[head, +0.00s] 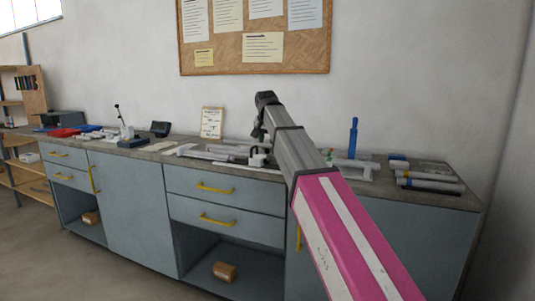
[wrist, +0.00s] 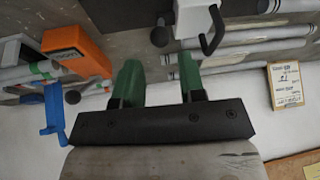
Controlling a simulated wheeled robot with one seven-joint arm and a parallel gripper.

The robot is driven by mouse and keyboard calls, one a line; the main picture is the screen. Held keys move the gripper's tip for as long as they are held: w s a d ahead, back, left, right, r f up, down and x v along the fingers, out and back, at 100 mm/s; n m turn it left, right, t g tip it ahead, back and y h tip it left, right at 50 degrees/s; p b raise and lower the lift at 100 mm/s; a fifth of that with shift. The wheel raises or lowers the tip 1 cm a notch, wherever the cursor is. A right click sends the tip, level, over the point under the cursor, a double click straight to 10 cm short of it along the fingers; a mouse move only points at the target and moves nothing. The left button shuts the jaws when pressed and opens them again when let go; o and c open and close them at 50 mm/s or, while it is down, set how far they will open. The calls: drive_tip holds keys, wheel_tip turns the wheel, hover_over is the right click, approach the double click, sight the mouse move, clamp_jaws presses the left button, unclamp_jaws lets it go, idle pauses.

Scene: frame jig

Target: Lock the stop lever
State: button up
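My gripper (wrist: 158,75) shows in the wrist view with its two green fingers apart and nothing between them. In the head view my gripper (head: 258,134) is small and partly hidden by my arm, above the bench. A white piece with a black curved handle (wrist: 213,32) lies beyond and right of the fingers; a similar dark-looped piece (head: 258,157) shows below my gripper in the head view. An orange block (wrist: 76,50) lies left of the fingers. A blue handled part (wrist: 54,116) is farther left; an upright blue handle (head: 353,138) stands right of my arm. I cannot tell which part is the stop lever.
Grey and white bars (wrist: 250,36) lie across the bench beyond the fingers. A small printed card (wrist: 286,86) is at the right. The bench (head: 150,154) holds red and blue items at the left and several tubes (head: 430,184) at the right.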

sight(267, 152)
drive_tip(key=x, duration=0.7)
drive_tip(key=shift+w+f, duration=0.1)
drive_tip(key=shift+f, duration=0.2)
clamp_jaws()
